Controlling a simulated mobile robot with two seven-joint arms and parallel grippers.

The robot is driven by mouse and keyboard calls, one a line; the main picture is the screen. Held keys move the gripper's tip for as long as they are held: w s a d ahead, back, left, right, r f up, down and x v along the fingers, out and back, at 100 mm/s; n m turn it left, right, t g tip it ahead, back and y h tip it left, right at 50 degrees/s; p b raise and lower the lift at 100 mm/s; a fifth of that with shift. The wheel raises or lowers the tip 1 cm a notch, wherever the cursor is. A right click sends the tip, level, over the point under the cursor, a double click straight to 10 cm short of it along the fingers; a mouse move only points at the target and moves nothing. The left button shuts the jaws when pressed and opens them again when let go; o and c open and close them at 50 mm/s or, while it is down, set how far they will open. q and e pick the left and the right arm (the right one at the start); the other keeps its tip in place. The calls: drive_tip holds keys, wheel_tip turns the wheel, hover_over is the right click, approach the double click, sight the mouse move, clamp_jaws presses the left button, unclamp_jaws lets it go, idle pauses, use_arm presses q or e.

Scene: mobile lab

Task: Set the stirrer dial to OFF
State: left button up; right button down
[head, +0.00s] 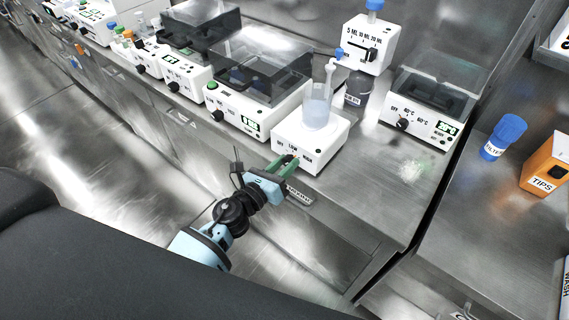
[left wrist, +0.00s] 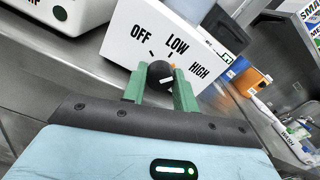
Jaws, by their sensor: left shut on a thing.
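The stirrer (head: 325,152) is a white box near the bench's front edge, with OFF, LOW and HIGH printed on its front; its front panel fills the middle of the left wrist view (left wrist: 137,35). Its dial (left wrist: 158,72) is a small round black knob below the labels, with a white mark toward its right, HIGH side. The exact setting is hard to read. My left gripper (left wrist: 160,88) has its green fingers shut on the dial, one on each side. In the head view the left gripper (head: 289,163) hides the dial. My right gripper is not in view.
A clear beaker (head: 316,112) with a white stick in it stands on the stirrer. A lidded white machine (head: 236,114) stands left of it, a white heater (head: 418,121) to the right. Bare bench lies between stirrer and heater. A dark metal cup (head: 358,90) stands behind.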

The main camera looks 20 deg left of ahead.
use_arm(q)
drive_tip(key=n, duration=0.3)
drive_tip(key=shift+n, duration=0.4)
drive_tip(key=n+p, duration=0.1)
drive_tip(key=n, duration=0.8)
drive_tip(key=n+p, duration=0.1)
drive_tip(key=n, duration=0.1)
drive_tip(key=shift+n, duration=2.2)
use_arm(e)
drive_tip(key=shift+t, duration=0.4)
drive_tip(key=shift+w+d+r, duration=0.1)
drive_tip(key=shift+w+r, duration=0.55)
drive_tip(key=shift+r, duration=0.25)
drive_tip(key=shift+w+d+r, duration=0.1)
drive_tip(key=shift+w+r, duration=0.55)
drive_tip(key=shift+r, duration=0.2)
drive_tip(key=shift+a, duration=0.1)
use_arm(q)
drive_tip(key=o, duration=1)
drive_tip(key=shift+c, duration=0.2)
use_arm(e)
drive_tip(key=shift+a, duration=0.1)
